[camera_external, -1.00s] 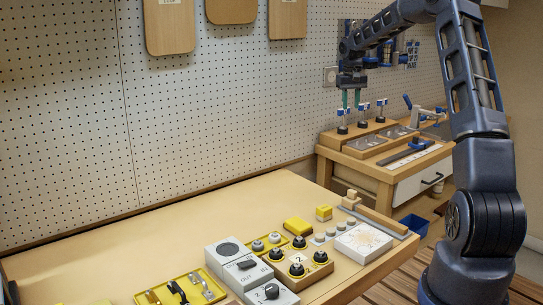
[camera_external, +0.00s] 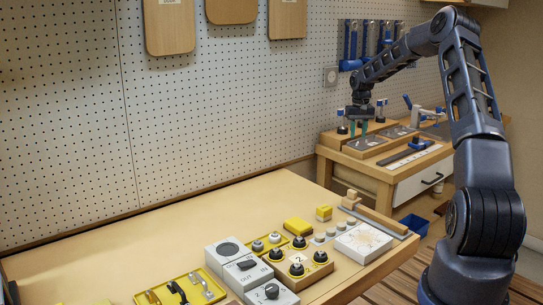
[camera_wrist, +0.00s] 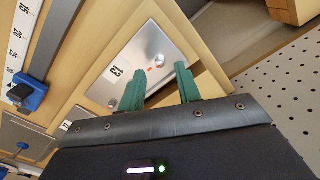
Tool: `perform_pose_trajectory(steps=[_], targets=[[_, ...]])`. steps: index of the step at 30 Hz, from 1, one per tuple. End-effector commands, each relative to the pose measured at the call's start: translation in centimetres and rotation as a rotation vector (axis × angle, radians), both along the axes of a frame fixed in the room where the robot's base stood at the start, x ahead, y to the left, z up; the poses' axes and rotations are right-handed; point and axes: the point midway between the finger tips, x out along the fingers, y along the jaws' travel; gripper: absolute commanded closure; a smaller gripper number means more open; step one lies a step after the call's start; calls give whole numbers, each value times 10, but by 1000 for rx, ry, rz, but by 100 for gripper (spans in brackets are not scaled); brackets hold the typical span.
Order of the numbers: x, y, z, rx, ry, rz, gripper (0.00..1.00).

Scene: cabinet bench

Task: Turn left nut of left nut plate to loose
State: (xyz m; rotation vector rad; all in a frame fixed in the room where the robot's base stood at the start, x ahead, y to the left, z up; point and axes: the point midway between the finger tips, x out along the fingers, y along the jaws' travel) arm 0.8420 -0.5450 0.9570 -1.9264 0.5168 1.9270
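My gripper (camera_external: 359,131) is low over the small wooden bench, above or beside the left nut plate (camera_external: 367,143). In the wrist view my gripper (camera_wrist: 160,86) has its two green fingers apart, with nothing seen held between them. A silvery plate (camera_wrist: 134,72) labelled 13 lies beyond the fingertips. A small silvery nut or bolt head (camera_wrist: 159,61) is on it, with a short orange mark beside it. It lies just beyond the gap between the fingers. Whether the fingers touch the plate cannot be told.
Blue-topped posts (camera_external: 381,107) stand behind the plates, close to my gripper. A second plate (camera_wrist: 25,137) and a blue-handled slide (camera_wrist: 28,94) are at left in the wrist view. The pegboard (camera_external: 230,110) is behind. The large table's left middle (camera_external: 150,235) is clear.

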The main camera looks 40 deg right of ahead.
Motion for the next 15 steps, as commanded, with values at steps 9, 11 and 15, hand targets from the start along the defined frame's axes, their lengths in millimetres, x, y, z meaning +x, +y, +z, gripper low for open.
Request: perform_pose_trajectory(steps=[9, 11, 15], targets=[[0, 0, -26, 0, 0, -1, 66], [0, 0, -27, 0, 0, -1, 66], [0, 0, -28, 0, 0, -1, 66]])
